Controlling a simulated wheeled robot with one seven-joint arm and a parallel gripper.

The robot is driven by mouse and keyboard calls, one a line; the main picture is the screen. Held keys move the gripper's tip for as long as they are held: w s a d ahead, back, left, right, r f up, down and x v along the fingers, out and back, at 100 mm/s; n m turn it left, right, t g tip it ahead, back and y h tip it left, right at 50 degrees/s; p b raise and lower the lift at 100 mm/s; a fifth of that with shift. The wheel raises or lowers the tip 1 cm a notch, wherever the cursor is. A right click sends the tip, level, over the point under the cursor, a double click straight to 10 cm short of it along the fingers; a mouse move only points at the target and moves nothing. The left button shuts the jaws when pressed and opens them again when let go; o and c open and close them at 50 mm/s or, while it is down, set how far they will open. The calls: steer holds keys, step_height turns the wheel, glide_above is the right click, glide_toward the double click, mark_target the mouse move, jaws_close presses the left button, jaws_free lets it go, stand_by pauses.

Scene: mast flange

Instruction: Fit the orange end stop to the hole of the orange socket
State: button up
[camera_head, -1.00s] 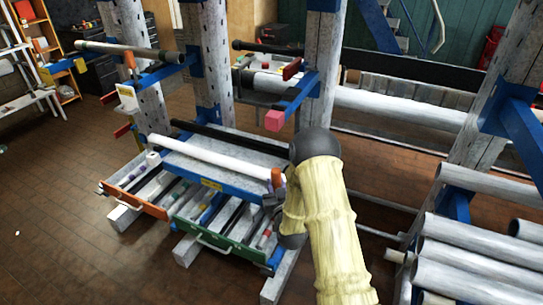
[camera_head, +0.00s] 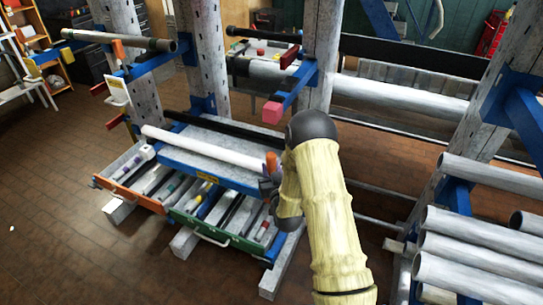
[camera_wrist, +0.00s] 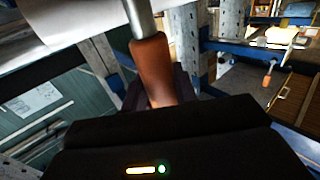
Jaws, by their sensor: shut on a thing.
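The orange end stop (camera_head: 271,162) stands roughly upright beside the near end of the white pipe. In the wrist view it shows as an orange-brown grip (camera_wrist: 152,70) with a bright metal rod running up out of frame. My gripper (camera_head: 268,184) is shut around the lower part of the orange grip; the dark jaws (camera_wrist: 160,95) hide its bottom end. I cannot pick out the orange socket or its hole with certainty in either view.
The white pipe (camera_head: 205,147) lies along the blue-edged shelf, above an orange-fronted drawer (camera_head: 128,194) and a green-fronted drawer (camera_head: 215,237). A blue arm with a pinkish-red end (camera_head: 272,112) juts out above. Grey pipes (camera_head: 470,262) are stacked at right. The left floor is open.

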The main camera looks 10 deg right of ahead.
mark_target(274, 158)
steer(key=shift+w+r+n+y, duration=0.35)
steer(key=shift+r+n+y, duration=0.15)
steer(key=shift+r+y, duration=0.15)
step_height(274, 158, up, 4)
steer(key=n+y+b, duration=0.1)
steer(key=n+y, duration=0.1)
steer(key=n+g+y+b, duration=0.1)
steer(key=y, duration=0.2)
steer(key=shift+f+n+g+y, duration=0.15)
steer(key=shift+n+g+y, duration=0.15)
steer(key=shift+n+y, duration=0.1)
steer(key=shift+s+r+n+g+y, duration=0.5)
steer(key=shift+r+n+g+y, duration=0.15)
steer(key=shift+y, duration=0.4)
steer(key=shift+f+b, duration=0.15)
steer(key=shift+b, duration=0.4)
steer(key=shift+f+b, duration=2.35)
steer(key=shift+f, duration=0.55)
steer(key=shift+d, duration=0.1)
steer(key=shift+s+r, duration=0.1)
steer(key=shift+b, duration=0.45)
steer(key=shift+f+b, duration=2.4)
steer(key=shift+f, duration=0.6)
